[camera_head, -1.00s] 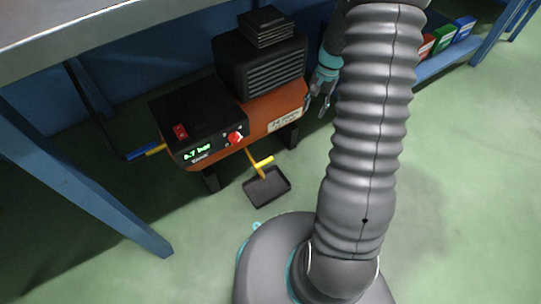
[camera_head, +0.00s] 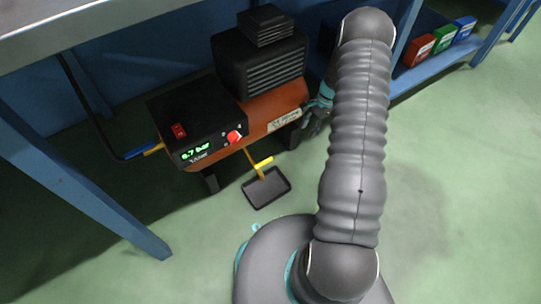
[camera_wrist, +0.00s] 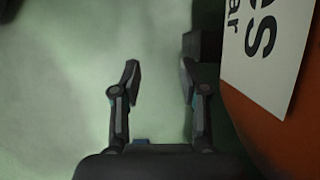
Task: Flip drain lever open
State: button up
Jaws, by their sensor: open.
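The orange air compressor (camera_head: 262,117) stands under the bench in the head view. A yellow drain lever (camera_head: 263,163) sticks out below its tank, above a black drip tray (camera_head: 266,187). My gripper (camera_head: 314,124) is at the right end of the tank, to the right of the lever and apart from it. In the wrist view my gripper (camera_wrist: 160,76) is open, with green floor between its fingers. The tank (camera_wrist: 262,125) and its white label (camera_wrist: 268,52) are close on the right. The lever is not visible in the wrist view.
A red knob (camera_head: 234,137), red switch (camera_head: 179,130) and green display sit on the black panel. A blue and yellow hose fitting (camera_head: 143,152) is at the left. Blue bench legs (camera_head: 90,190) flank the space. Coloured boxes (camera_head: 443,38) are on a shelf. The floor in front is clear.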

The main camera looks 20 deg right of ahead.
send_near(268, 160)
notch_tip(268, 160, down, 2)
jog(key=x, duration=0.2)
jog(key=b+x, duration=0.1)
jog(key=x, duration=0.1)
jog(key=shift+s+a+f, duration=0.15)
jog(key=shift+s+a, duration=0.05)
jog(key=shift+a, duration=0.1)
jog(key=shift+a+f+b, duration=0.25)
jog(key=shift+f+b, duration=0.05)
jog(key=shift+f, duration=0.3)
grip_shut()
